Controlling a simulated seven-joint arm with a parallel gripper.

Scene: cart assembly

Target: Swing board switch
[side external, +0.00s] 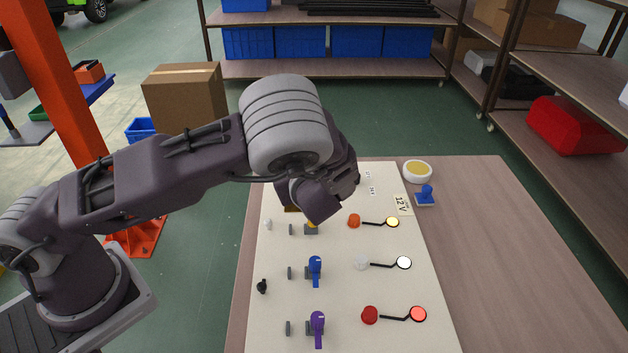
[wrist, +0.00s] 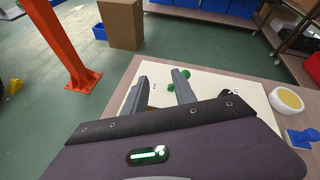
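The cream switch board (side external: 341,290) lies on a wooden table. A blue switch lever (side external: 315,270) and a purple switch lever (side external: 318,327) stand on it, and a yellow lever (side external: 312,225) is partly hidden by my arm. To their right are orange (side external: 354,221), white (side external: 361,263) and red (side external: 369,315) lamps joined to lit discs. In the wrist view my gripper (wrist: 160,77) has its two fingers apart over the board's far part, near green round parts (wrist: 185,74). In the side view my arm hides the fingers and that part of the board. No grip on a switch shows.
A white bowl with yellow contents (side external: 417,171) and a blue stamp-like object (side external: 425,195) stand right of the board. A cardboard box (side external: 186,97) and an orange post (side external: 68,85) are beyond the table. The table's right side (side external: 510,260) is clear.

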